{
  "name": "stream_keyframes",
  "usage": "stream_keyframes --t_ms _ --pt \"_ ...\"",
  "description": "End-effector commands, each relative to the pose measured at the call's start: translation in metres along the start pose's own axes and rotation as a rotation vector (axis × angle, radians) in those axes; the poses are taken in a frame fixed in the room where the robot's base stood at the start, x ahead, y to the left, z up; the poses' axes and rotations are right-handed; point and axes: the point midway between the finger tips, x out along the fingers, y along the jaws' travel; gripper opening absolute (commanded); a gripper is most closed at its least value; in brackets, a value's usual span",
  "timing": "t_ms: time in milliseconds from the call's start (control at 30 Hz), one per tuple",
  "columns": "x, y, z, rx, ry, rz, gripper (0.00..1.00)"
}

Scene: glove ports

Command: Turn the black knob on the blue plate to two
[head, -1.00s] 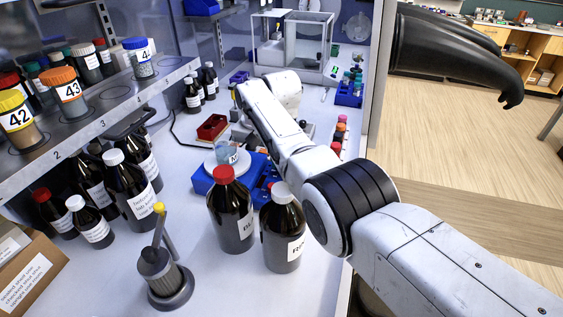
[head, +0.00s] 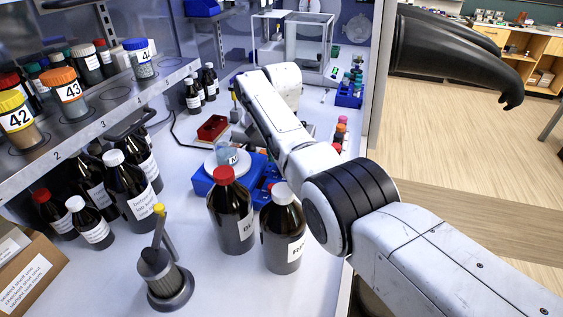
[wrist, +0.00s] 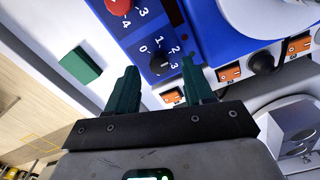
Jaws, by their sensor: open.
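In the wrist view the black knob (wrist: 160,64) sits on the blue plate (wrist: 205,22), with the numbers 0 to 3 printed around it. Its white mark is too small for me to read the setting. My gripper (wrist: 159,70) is open, its two dark green fingers apart. The knob appears between the fingertips in this view; I see no contact. A red knob (wrist: 117,5) with its own numbers is on the same plate. In the head view my arm hides the gripper and the black knob.
Orange number tags (wrist: 229,72) and black parts line the right of the wrist view. In the head view, two brown bottles (head: 231,215) stand in front of a blue device (head: 203,184) bearing a beaker (head: 226,154). A red tray (head: 212,128) lies behind.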

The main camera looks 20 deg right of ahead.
Motion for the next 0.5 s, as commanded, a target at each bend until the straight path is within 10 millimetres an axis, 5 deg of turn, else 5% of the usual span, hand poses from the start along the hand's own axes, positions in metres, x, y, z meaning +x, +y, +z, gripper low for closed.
stream_keyframes --t_ms 300,500 --pt "-0.06 -0.001 0.0 0.0 0.002 -0.004 0.52" --pt "-0.083 -0.001 0.0 0.0 0.001 -0.002 0.52"
